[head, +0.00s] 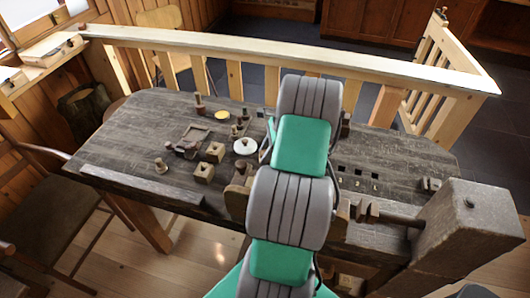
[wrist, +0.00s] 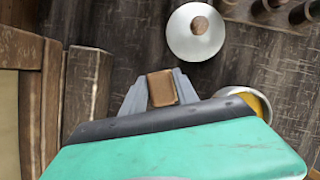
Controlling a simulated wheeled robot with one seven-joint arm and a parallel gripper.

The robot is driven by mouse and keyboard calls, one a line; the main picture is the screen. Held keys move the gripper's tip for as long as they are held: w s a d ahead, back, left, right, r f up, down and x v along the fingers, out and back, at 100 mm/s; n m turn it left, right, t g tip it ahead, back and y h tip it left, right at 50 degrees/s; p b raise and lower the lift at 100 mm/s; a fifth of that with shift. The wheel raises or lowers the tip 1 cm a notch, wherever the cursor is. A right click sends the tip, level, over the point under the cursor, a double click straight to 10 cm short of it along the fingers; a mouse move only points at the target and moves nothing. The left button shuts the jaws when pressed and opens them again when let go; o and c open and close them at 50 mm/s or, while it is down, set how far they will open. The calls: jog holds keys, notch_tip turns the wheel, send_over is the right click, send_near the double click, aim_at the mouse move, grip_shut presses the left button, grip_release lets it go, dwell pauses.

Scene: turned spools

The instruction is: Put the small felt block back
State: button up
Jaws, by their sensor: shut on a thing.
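My gripper (wrist: 160,80) shows in the wrist view, its two grey fingers closed on a small brown block (wrist: 162,89). The block has a paler rim and looks like the small felt block; its material is hard to tell. It is held over the dark bench top. In the head view my own arm hides the gripper and the held block. A white round lid with a wooden knob (wrist: 194,34) lies just beyond the fingertips in the wrist view, apart from the block. I cannot tell which spot is the block's own place.
The dark workbench (head: 130,125) carries a white round piece (head: 245,147), a yellow disc (head: 222,115), wooden blocks (head: 204,173) and a shallow tray (head: 197,137). A round dish with yellow inside (wrist: 247,101) sits right of my gripper. Wooden jaw-like pieces (wrist: 88,90) stand left. A railing (head: 235,80) runs behind.

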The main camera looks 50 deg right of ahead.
jog(key=o, duration=1.2)
jog(key=shift+f, duration=0.1)
jog(key=v, duration=1.2)
jog(key=w+a+r+n, duration=0.5)
jog(key=w+a, duration=0.1)
jog(key=a, duration=0.3)
jog(key=w+a+r+n+h, duration=0.1)
jog(key=a+r+n, duration=0.25)
jog(key=a, duration=0.45)
jog(key=a+r+n+h, duration=0.1)
jog(key=a+r+n, duration=0.1)
jog(key=a+n, duration=0.45)
jog(key=s+a+n+t+h, duration=0.1)
jog(key=s+a+n, duration=0.9)
jog(key=a, duration=0.4)
jog(key=shift+a+f+n, duration=0.35)
jog(key=shift+f+n, duration=0.05)
jog(key=shift+n, duration=0.2)
